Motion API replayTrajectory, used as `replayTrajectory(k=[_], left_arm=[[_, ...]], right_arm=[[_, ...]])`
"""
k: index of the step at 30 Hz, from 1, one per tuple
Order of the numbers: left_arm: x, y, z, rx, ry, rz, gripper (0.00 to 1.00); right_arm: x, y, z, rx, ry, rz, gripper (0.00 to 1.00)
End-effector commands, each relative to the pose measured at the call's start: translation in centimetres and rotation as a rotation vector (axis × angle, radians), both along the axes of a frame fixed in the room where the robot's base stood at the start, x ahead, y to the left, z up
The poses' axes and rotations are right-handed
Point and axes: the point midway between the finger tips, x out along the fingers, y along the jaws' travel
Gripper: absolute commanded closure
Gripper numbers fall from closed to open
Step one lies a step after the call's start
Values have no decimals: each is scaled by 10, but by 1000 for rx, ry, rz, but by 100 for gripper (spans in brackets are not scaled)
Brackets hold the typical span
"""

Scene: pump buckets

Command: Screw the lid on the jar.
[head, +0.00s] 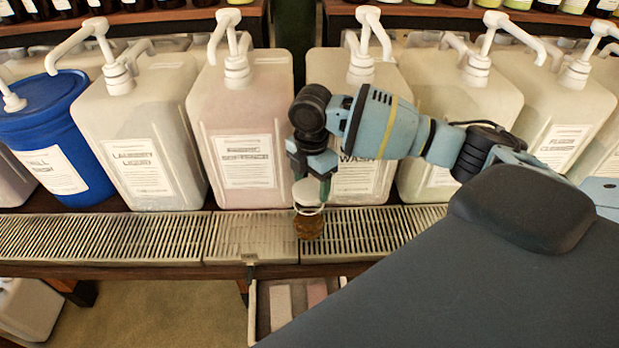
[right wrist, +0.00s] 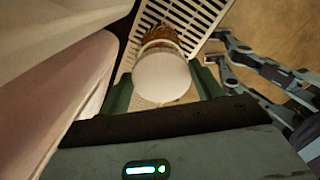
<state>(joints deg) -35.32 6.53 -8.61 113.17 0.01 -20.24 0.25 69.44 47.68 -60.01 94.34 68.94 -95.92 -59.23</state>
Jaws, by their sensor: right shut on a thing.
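A small jar with amber-brown contents (head: 309,228) stands on the slatted drip tray in front of the pump containers. A pale ring shows around its top. The white lid (head: 306,194) is right above the jar, and I cannot tell whether its thread is engaged. My right gripper (head: 312,180) points down and is shut on the lid. In the right wrist view the round white lid (right wrist: 162,78) sits between the green fingers, with the amber jar (right wrist: 164,36) partly hidden behind it. My left gripper does not show in the head view.
The slatted tray (head: 100,237) runs across the front, clear to the left. Behind the jar stand large pump containers, including a pinkish one (head: 242,110), a pale one (head: 145,125) and a blue drum (head: 55,140). An open drawer (head: 253,315) lies below the tray.

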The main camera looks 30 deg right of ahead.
Motion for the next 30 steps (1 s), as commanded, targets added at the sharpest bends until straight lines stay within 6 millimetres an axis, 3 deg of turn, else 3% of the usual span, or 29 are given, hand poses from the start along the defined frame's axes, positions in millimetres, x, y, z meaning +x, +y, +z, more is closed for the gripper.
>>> replayTrajectory(k=[30], left_arm=[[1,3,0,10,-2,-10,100]], right_arm=[[0,0,-7,0,-2,0,56]])
